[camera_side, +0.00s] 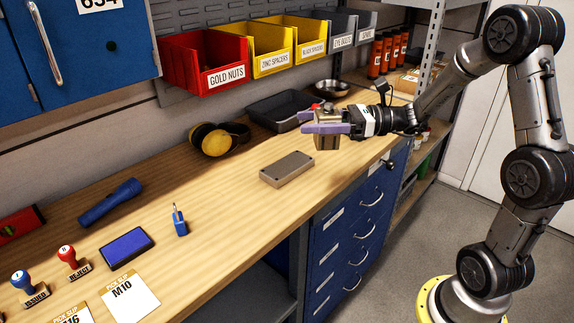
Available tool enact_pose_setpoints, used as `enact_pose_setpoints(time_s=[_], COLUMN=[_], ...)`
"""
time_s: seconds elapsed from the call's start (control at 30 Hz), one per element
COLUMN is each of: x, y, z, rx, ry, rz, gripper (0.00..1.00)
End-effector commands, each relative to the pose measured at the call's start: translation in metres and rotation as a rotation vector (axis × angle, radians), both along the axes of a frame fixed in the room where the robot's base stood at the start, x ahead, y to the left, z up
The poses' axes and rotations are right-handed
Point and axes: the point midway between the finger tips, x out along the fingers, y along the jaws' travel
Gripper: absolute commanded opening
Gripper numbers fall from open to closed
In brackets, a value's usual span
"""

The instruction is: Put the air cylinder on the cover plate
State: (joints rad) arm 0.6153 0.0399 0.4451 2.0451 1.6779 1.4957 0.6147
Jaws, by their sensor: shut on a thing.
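The cover plate (288,169) looks like a flat grey-brown rectangular block lying on the wooden bench near its front edge. My gripper (318,121) is above the bench, up and to the right of the plate in the picture. Its purple fingers are shut on a small grey-brown metal body (325,141), which I take for the air cylinder. The fingers hide part of it. It appears held above the bench and apart from the plate. A small red part shows above the fingers; I cannot tell whether it belongs to the held thing.
A dark tray (278,112) and a metal bowl (332,88) stand behind my gripper. Yellow ear defenders (216,139) lie at the back. A blue padlock (180,221), blue pad (126,247) and flashlight (110,202) lie left. Bench around the plate is clear.

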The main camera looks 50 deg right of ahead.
Motion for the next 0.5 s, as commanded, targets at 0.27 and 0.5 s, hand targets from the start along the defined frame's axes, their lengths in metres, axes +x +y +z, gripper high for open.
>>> enact_pose_setpoints(time_s=[0.27, 0.5], x=[0.018, 0.070], y=[-0.018, -0.021], z=[-0.006, -0.030], rx=[-0.003, -0.004], ry=[-0.006, -0.007], rz=[-0.038, -0.036], gripper=[0.00, 0.00])
